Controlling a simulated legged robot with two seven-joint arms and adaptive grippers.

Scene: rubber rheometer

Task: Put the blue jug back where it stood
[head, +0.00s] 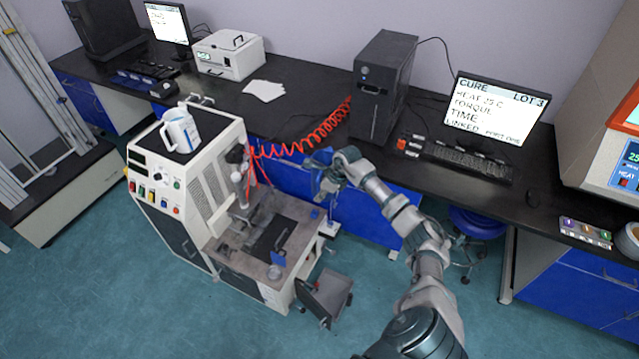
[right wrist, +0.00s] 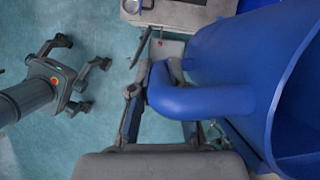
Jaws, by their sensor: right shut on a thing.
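The blue jug (head: 321,170) is held in the air in front of the bench, right of the white rheometer (head: 190,190). My right gripper (head: 336,178) is shut on its handle and partly covers it. In the right wrist view the jug (right wrist: 235,60) fills the right side, its handle (right wrist: 205,101) between the fingers of my right gripper (right wrist: 155,105). My left gripper (right wrist: 90,88) shows at the left of that view, its fingers apart and empty, over the floor. It is not in the head view.
A white jug (head: 180,131) stands on the rheometer's top. A coiled red hose (head: 315,138) hangs between rheometer and bench. The black bench (head: 310,95) carries a PC tower (head: 384,85), monitor (head: 497,108) and keyboard (head: 468,160). A blue stool (head: 478,222) stands below.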

